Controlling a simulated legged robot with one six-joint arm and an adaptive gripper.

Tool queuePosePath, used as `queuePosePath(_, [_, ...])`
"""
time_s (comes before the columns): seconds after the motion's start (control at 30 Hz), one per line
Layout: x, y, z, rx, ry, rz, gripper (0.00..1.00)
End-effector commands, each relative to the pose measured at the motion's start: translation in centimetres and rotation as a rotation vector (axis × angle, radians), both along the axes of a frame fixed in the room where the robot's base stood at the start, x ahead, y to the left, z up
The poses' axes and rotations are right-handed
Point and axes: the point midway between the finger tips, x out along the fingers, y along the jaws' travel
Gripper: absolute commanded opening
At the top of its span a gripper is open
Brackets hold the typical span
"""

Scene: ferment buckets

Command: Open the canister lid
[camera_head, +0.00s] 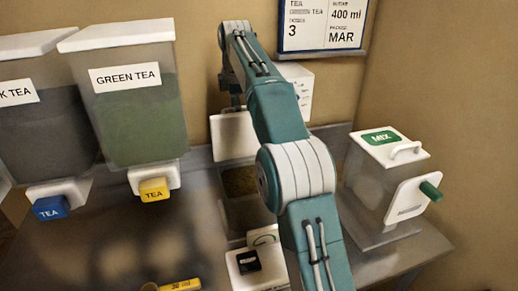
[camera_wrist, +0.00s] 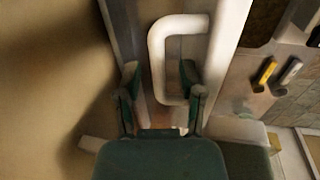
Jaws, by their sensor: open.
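The right finger lies inside the loop; I cannot tell whether either finger touches the bar. In the head view, a white lid-like panel (camera_head: 230,140) shows behind my arm, above a container with dark contents (camera_head: 238,183). My arm hides part of both. My gripper's fingertips cannot be made out there.
Green tea (camera_head: 140,118) and dark tea (camera_head: 45,130) dispensers stand at left. A MIX canister (camera_head: 375,180) with a handled white lid stands at right. A white container (camera_head: 248,277) with a black label and a yellow-tagged scoop (camera_head: 180,285) are in front. A sign (camera_head: 322,25) hangs behind.

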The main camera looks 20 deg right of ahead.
Motion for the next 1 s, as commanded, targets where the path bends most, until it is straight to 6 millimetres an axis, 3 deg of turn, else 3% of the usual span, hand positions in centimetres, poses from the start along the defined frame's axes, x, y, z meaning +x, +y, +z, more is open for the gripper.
queuePosePath(0.53, [-4.9,0.0,0.0,0.000,0.000,0.000,0.51])
queuePosePath(1.0, [-10.0,-0.1,-1.9,0.000,0.001,0.000,0.51])
